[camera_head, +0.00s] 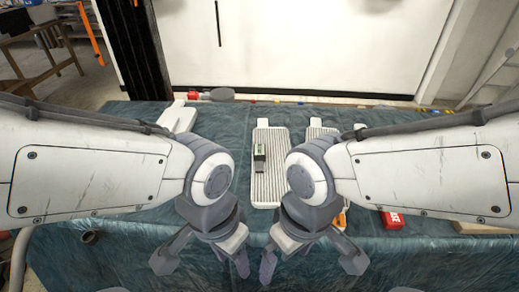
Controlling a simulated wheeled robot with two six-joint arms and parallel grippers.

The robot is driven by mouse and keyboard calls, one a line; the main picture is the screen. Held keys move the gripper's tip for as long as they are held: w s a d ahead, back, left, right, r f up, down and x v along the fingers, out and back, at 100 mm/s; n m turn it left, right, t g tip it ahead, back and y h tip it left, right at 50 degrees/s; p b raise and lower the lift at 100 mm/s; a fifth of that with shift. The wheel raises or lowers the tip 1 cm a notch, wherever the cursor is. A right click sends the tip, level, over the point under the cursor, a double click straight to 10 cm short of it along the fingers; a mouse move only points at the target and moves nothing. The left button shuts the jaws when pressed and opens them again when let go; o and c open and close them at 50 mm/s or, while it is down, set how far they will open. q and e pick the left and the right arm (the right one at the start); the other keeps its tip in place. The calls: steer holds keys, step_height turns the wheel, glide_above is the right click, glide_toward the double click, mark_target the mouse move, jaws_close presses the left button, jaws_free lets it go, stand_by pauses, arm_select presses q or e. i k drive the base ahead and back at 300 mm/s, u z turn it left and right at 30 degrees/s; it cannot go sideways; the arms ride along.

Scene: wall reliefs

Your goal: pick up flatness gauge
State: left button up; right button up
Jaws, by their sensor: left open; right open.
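A small dark device with a pale greenish face (259,155), which looks like the flatness gauge, sits on a light ribbed board (268,188) in the middle of the table. My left gripper (203,262) is open and empty, in front of the board and to its left. My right gripper (311,262) is open and empty, in front of the board and to its right. Both grippers are apart from the device, which lies farther back between the two arms. My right arm hides part of the table to the right of the board.
A second ribbed board (317,131) is partly hidden behind my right arm. A red box (393,220) lies at the right, near an orange item (341,219). A trowel-like tool (218,95) lies at the back of the blue-covered table (100,240).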

mark_target(260, 148)
steer(key=k, duration=0.3)
steer(key=u, duration=0.45)
steer(key=i, duration=0.8)
steer(key=u, duration=0.25)
